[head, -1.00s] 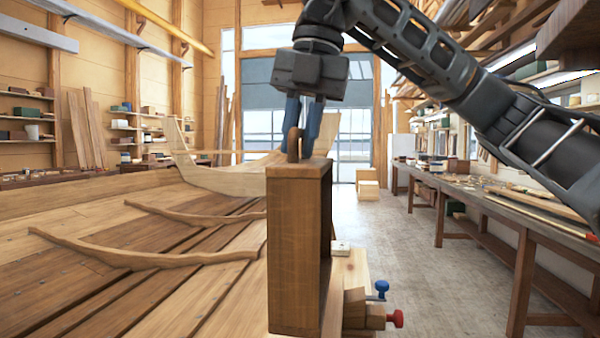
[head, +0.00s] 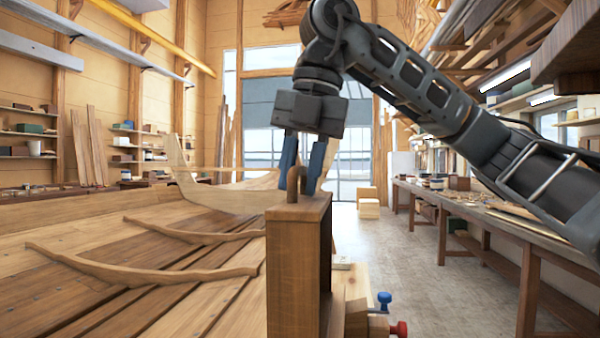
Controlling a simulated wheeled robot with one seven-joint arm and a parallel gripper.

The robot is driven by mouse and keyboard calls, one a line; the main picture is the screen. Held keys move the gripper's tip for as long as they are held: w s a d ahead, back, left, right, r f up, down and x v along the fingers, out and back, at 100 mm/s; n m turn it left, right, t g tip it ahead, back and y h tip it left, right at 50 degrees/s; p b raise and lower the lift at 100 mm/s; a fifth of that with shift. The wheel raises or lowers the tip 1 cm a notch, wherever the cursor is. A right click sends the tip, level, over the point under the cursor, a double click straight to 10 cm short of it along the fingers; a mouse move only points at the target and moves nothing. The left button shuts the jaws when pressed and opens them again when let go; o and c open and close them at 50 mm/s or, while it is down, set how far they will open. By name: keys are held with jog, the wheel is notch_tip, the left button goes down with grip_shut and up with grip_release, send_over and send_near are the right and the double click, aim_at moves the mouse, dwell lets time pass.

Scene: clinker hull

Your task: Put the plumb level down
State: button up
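The plumb level (head: 293,270) is a tall, box-like brown wooden frame, upright in the middle of the head view. A small rounded wooden loop stands on its top. Its lower end runs past the bottom edge of the picture, so I cannot see what it rests on. My gripper (head: 297,187) points down just above the frame's top. Its two blue fingers are spread, one on each side of the loop, with gaps showing between them and the loop.
The planked hull (head: 150,290) with curved ribs fills the left. A pale wooden block with blue (head: 384,298) and red (head: 402,328) knobs is just right of the level. A long workbench (head: 480,212) lines the right wall.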

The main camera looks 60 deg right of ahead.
jog(key=shift+o, duration=1.3)
jog(key=shift+r, duration=0.1)
notch_tip(320, 180, up, 12)
jog(key=s+p, duration=0.2)
jog(key=p, duration=0.5)
jog(key=shift+d+r+p, duration=0.15)
jog(key=shift+d+p, duration=0.15)
jog(key=shift+d, duration=0.1)
dwell(0.4)
